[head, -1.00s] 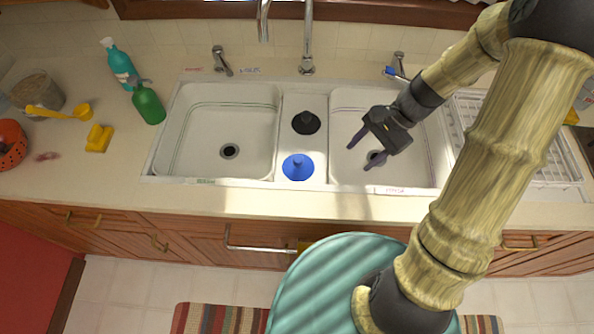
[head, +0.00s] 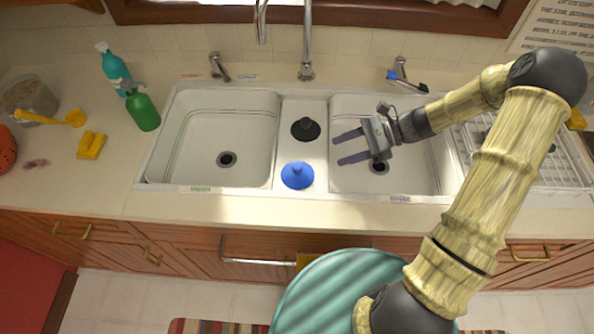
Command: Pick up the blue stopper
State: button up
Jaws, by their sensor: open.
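The blue stopper (head: 297,176) sits on the strip between the two sink basins, near the front edge, with its knob upward. A black stopper (head: 305,129) sits behind it on the same strip. My gripper (head: 335,149) is over the right basin, to the right of and a little behind the blue stopper. Its two purple fingers are apart, point left and hold nothing. The fingertips are clear of the blue stopper in the picture; their height above it is hard to judge.
The left basin (head: 184,135) is empty. Chrome faucets (head: 307,60) rise behind the strip. A dish rack (head: 560,165) stands at the right. Green (head: 143,108) and teal (head: 113,68) bottles and a yellow sponge (head: 91,145) are on the left counter.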

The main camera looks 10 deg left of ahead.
aim_at(299, 166)
jog(key=p+x, duration=0.1)
jog(key=x, duration=0.9)
jog(key=shift+f, duration=0.1)
jog(key=shift+a+p, duration=0.15)
jog(key=shift+p, duration=0.2)
jog(key=p+x, duration=0.1)
jog(key=x, duration=0.3)
jog(key=shift+s+a+f, duration=0.15)
jog(key=shift+a+f, duration=0.25)
jog(key=shift+d, duration=0.1)
jog(key=c, duration=1.1)
